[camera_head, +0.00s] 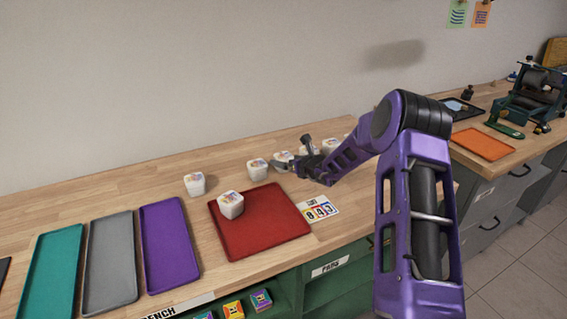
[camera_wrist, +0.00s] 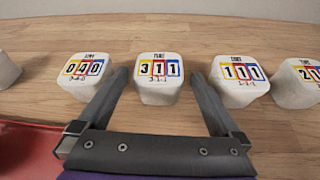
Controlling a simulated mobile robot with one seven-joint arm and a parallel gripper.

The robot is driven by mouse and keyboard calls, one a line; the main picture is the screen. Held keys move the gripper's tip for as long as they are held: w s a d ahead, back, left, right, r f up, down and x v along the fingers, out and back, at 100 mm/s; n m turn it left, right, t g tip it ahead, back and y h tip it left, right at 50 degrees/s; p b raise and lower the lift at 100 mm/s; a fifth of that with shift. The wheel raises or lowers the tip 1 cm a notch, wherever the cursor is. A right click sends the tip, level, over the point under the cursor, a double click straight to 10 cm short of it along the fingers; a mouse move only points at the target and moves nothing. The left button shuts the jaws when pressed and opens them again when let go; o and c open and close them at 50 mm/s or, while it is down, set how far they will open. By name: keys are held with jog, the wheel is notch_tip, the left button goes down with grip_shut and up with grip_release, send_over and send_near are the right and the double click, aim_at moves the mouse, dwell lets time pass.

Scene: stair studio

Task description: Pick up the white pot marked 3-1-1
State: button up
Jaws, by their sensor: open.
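The white pot marked 3-1-1 (camera_wrist: 160,79) stands upright on the wooden bench, centred in the wrist view, with coloured boxes around its digits. In the head view the same pot (camera_head: 282,156) appears partly hidden behind my gripper (camera_head: 288,166). My gripper is open and empty; in the wrist view its two fingers (camera_wrist: 159,90) point toward the pot, one on either side of its near face. I cannot tell whether either finger touches it.
Close beside it stand white pots marked 0-4-0 (camera_wrist: 84,76) and 1-1-1 (camera_wrist: 238,80), with another (camera_wrist: 299,82) further right. A red tray (camera_head: 270,236) holds one white pot (camera_head: 231,204). A number card (camera_head: 318,209) lies right of the tray.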

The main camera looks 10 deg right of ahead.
aim_at(283, 159)
jog(key=shift+x, duration=1.55)
jog(key=shift+a, duration=0.1)
jog(key=shift+c, duration=0.2)
